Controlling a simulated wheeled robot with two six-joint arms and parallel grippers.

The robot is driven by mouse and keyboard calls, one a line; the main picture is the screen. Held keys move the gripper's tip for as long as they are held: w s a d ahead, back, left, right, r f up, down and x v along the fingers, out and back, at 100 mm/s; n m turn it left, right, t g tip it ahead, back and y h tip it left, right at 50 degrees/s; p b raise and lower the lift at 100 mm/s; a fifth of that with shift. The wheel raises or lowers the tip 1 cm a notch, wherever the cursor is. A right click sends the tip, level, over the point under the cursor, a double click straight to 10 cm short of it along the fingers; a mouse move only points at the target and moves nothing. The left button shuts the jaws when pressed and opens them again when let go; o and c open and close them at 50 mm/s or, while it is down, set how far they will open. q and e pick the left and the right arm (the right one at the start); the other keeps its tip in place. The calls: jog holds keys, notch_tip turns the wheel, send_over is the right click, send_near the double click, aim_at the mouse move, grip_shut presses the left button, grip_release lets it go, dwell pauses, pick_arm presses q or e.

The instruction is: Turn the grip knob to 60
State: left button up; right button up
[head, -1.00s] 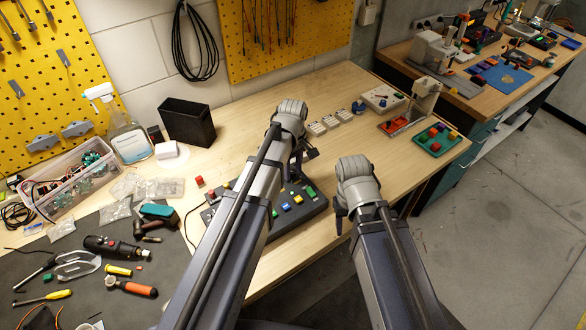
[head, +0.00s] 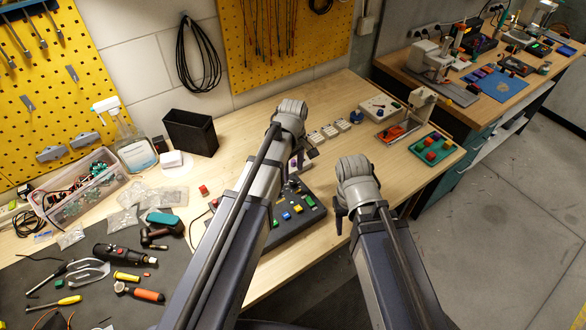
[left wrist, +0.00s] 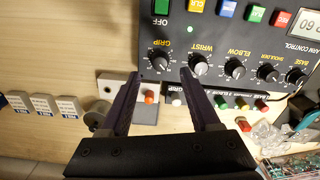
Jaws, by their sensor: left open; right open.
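The dark control box (head: 311,212) sits on the bench, partly hidden behind my left arm in the head view. In the left wrist view its panel (left wrist: 205,90) carries a row of black knobs with pale pointer caps. The grip knob (left wrist: 160,59), labelled GRIP, is at the row's left end; its exact setting is too small to read. My left gripper (left wrist: 160,74) is open, its fingertips at the panel's edge on either side of the grip knob in the picture, with nothing held. My right gripper (head: 341,222) is apart from the box, right of it; its jaws are barely visible.
The wrist knob (left wrist: 197,65) is close to the right fingertip in the left wrist view. Coloured buttons (left wrist: 228,9) line the panel. A green tray (head: 433,149) stands at the right, and tools lie on the dark mat (head: 60,262). Bare bench lies beyond my right gripper.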

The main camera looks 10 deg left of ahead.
pick_arm(q)
notch_tip(320, 180, up, 3)
jog(key=shift+f+p, duration=0.1)
jog(key=shift+p, duration=0.75)
pick_arm(e)
notch_tip(320, 180, up, 3)
jog(key=shift+f, duration=0.2)
pick_arm(q)
jog(key=shift+s+d+f, duration=0.1)
jog(key=shift+s+f, duration=0.1)
jog(key=s+d+f+m+b, duration=0.1)
jog(key=s+m, duration=0.1)
jog(key=s, duration=0.1)
jog(key=s+d+f+m+b, duration=0.1)
jog(key=s+m, duration=0.2)
jog(key=s+d+f+m+b, duration=0.1)
jog(key=s+d+m, duration=0.1)
jog(key=s+m, duration=0.1)
jog(key=shift+s+f+y+b, duration=0.2)
jog(key=shift+y+b, duration=0.1)
jog(key=shift+b, duration=0.1)
jog(key=s+d+f+m+b, duration=0.2)
jog(key=s+m, duration=0.5)
jog(key=shift+y, duration=0.3)
pick_arm(e)
notch_tip(320, 180, down, 6)
jog(key=shift+r, duration=0.1)
